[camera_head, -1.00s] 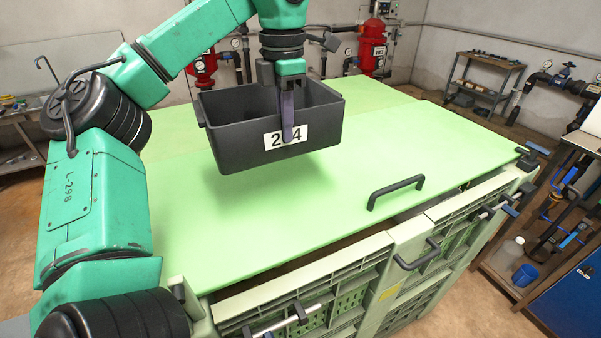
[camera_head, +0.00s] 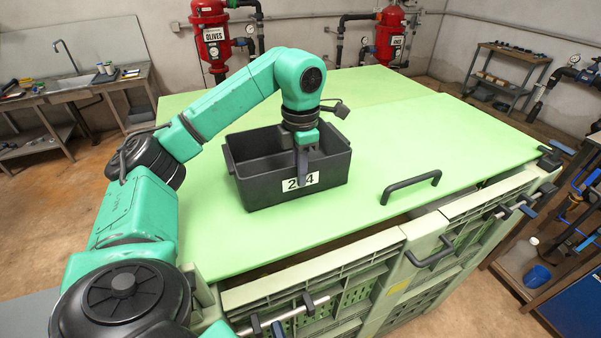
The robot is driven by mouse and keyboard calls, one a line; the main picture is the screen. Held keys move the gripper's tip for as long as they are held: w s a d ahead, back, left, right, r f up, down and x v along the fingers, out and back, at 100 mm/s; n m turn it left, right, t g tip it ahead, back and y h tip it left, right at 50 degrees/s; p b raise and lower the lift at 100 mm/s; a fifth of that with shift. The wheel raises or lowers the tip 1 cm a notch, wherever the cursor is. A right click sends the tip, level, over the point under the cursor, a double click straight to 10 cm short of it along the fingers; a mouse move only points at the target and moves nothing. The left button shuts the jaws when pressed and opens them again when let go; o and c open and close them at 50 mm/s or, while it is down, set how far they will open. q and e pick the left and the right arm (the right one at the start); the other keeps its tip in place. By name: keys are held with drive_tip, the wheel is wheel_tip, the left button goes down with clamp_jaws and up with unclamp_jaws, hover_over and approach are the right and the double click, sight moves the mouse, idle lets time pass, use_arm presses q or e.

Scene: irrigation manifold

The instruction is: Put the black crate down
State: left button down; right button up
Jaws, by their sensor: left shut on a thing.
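The black crate (camera_head: 262,187) is an open-topped box with a white number label on its front wall. It sits level on the light green top (camera_head: 390,235) of the large bin, or so close above it that no gap shows. My left gripper (camera_head: 303,175) comes down from above and is shut on the crate's front wall, one finger hanging over the outside across the label. The inner finger is hidden. The inside of the crate looks empty where it shows. My right gripper is not in view.
A black handle (camera_head: 410,187) stands up from the green top, right of the crate. The green top is otherwise clear. Clamps and handles line the bin's front edge. Red tanks (camera_head: 212,40) stand behind, and a shelf (camera_head: 505,72) stands at the back right.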

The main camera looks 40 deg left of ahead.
use_arm(q)
drive_tip(key=shift+f, duration=0.15)
drive_tip(key=shift+s, duration=0.1)
drive_tip(key=c, duration=1)
unclamp_jaws()
wheel_tip(320, 180, up, 12)
drive_tip(key=shift+r, duration=0.1)
